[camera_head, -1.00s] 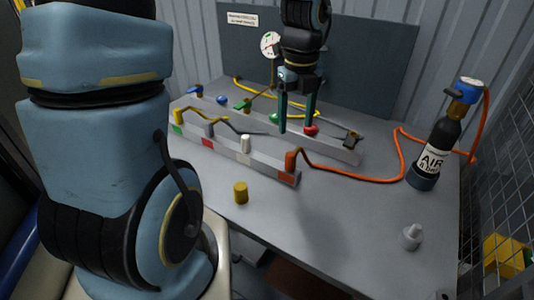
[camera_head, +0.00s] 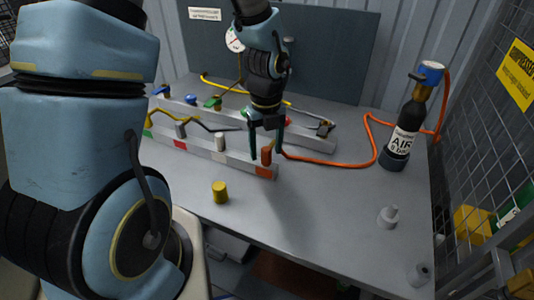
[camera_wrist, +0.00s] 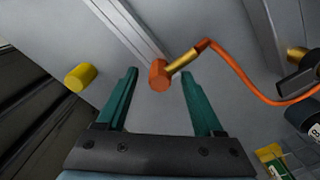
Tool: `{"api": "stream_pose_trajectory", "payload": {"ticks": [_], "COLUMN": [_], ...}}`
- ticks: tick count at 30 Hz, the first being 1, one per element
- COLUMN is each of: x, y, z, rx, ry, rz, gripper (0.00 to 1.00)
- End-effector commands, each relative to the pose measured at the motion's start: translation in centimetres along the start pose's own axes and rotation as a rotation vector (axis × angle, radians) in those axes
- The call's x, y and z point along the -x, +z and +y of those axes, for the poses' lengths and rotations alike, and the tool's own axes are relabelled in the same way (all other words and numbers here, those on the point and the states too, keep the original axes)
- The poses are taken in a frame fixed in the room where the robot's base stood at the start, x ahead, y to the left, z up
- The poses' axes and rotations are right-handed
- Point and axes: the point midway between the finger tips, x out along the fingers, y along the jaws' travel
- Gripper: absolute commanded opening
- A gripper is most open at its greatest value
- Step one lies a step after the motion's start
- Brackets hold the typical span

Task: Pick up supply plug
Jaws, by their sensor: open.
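The supply plug appears to be the orange plug (camera_head: 267,154), standing upright at the right end of the front rail (camera_head: 210,154), over an orange-red patch. An orange hose (camera_head: 340,161) runs from it to the black air cylinder (camera_head: 403,133). My gripper (camera_head: 265,157) is open, its two green fingers pointing down on either side of the plug. In the wrist view the plug (camera_wrist: 159,76) shows between and slightly beyond the fingertips of my gripper (camera_wrist: 160,78), with a brass stem behind it. I cannot tell whether a finger touches it.
A yellow cylinder (camera_head: 220,192) stands on the bench in front of the rail. A grey fitting (camera_head: 388,216) stands at the right. The bench between is clear.

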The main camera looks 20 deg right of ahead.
Motion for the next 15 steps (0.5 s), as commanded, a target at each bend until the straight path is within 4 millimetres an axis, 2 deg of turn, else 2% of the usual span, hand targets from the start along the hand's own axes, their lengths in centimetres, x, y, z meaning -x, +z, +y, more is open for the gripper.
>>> {"api": "stream_pose_trajectory", "payload": {"ticks": [3,10,15], "x": [-0.77,-0.83,-0.82], "y": [-0.03,0.01,0.01], "z": [0.03,0.03,0.02], "rx": [0.000,0.001,0.001], "ry": [0.001,0.000,0.000], "rz": [0.000,-0.001,-0.001], "gripper": [0.69,0.68,0.48]}}
